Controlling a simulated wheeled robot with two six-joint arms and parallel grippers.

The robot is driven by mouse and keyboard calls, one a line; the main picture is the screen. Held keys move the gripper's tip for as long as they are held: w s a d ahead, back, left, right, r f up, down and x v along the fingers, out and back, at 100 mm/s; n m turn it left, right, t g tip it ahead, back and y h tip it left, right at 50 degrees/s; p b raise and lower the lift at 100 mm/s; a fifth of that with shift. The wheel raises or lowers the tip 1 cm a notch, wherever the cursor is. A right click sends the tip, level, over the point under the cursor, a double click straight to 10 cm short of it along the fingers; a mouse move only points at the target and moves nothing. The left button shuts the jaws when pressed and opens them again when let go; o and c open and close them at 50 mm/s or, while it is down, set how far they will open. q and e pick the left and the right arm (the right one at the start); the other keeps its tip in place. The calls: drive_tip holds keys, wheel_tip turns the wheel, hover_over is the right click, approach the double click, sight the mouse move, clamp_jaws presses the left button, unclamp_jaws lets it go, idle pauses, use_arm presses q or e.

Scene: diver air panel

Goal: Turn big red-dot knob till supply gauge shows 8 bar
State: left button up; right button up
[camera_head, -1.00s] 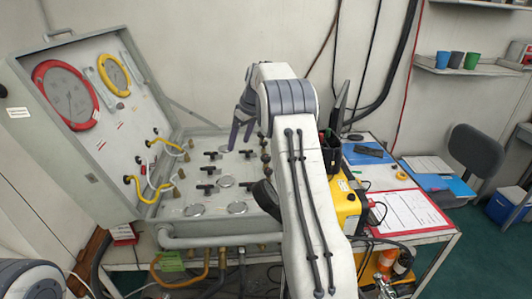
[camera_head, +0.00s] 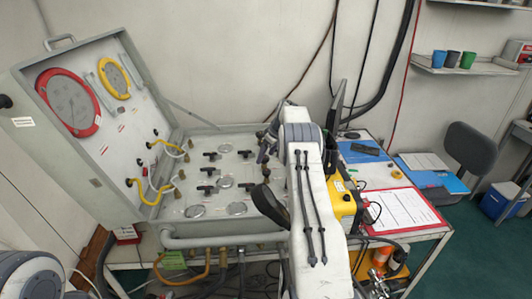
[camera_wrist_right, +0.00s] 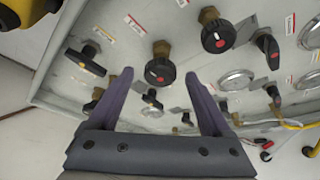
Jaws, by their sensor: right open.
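My right gripper (camera_head: 264,156) is over the right part of the panel, partly hidden by my own arm in the head view. In the right wrist view the gripper (camera_wrist_right: 159,78) is open and empty. A round black knob with a red dot (camera_wrist_right: 160,72) appears between its fingertips; contact cannot be told. A second big red-dot knob (camera_wrist_right: 218,36) sits up and right of it. Several small round gauges, one of them here (camera_head: 195,211), are set in the panel; their readings and which is the supply gauge are too small to tell. My left gripper is out of view.
The case lid stands open at left with a red-rimmed dial (camera_head: 68,102) and a yellow-rimmed dial (camera_head: 114,77). Smaller black handles (camera_wrist_right: 86,62) surround the knobs. Yellow hoses (camera_head: 155,195) loop at the panel's left. A yellow box (camera_head: 343,205) stands right of the panel.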

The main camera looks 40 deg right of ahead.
drive_tip(key=shift+w+f, duration=0.1)
drive_tip(key=shift+f, duration=0.15)
clamp_jaws()
